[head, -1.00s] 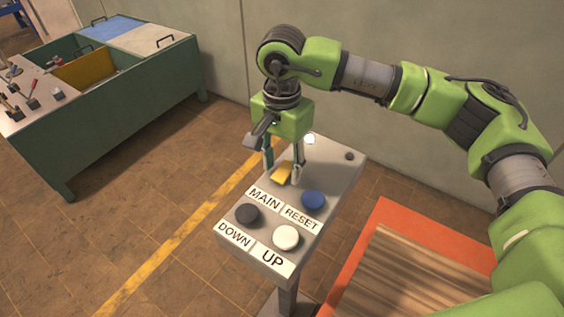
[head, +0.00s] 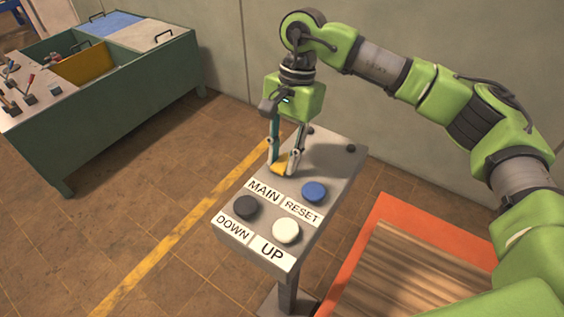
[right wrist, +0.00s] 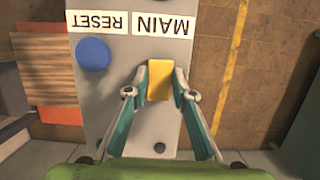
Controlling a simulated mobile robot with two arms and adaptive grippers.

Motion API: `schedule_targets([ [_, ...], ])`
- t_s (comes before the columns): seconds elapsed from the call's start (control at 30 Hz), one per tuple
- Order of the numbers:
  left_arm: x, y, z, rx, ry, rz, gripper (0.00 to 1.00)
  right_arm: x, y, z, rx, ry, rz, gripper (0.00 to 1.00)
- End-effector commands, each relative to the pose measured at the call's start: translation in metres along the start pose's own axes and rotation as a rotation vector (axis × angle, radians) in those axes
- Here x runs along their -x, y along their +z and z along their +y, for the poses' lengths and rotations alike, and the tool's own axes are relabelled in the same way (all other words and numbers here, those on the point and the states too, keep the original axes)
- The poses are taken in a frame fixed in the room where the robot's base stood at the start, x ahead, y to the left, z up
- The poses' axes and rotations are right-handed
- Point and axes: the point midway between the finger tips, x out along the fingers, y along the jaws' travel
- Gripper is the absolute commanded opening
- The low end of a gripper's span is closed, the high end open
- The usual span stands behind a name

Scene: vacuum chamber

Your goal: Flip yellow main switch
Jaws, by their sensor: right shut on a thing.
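The yellow main switch (head: 281,169) sits on the grey control panel (head: 326,165), just behind the MAIN label (head: 264,191). My right gripper (head: 284,162) points down at the panel, its two fingers closed on either side of the switch. In the right wrist view the yellow switch (right wrist: 160,84) sits between the fingertips of my right gripper (right wrist: 161,75), held by them. The fingers partly cover the switch in the head view. My left gripper is out of view.
A blue RESET button (head: 314,191), a black DOWN button (head: 246,207) and a white UP button (head: 286,230) share the panel. An orange-edged platform (head: 345,263) lies at right, a green cabinet (head: 120,115) at left.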

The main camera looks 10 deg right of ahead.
Motion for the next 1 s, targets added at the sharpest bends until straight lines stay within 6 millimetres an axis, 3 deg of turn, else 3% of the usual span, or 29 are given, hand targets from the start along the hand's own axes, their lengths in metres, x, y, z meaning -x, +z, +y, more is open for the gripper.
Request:
schedule_targets([
  [0.2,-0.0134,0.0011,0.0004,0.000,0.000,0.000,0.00,-0.0010,-0.0048,-0.0004,-0.002,-0.002,-0.139,0.02],
  [0.57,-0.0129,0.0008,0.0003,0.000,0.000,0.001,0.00,0.0013,-0.0043,-0.0002,0.001,-0.003,-0.158,0.02],
  [0.6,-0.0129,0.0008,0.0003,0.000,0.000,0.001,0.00,0.0013,-0.0043,-0.0002,0.001,-0.003,-0.158,0.31],
  [0.63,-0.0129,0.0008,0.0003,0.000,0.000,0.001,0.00,0.0013,-0.0043,-0.0002,0.001,-0.003,-0.158,0.39],
  [1.0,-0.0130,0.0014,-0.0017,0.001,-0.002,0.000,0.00,0.0026,-0.0046,-0.0002,0.001,-0.002,-0.157,0.40],
])
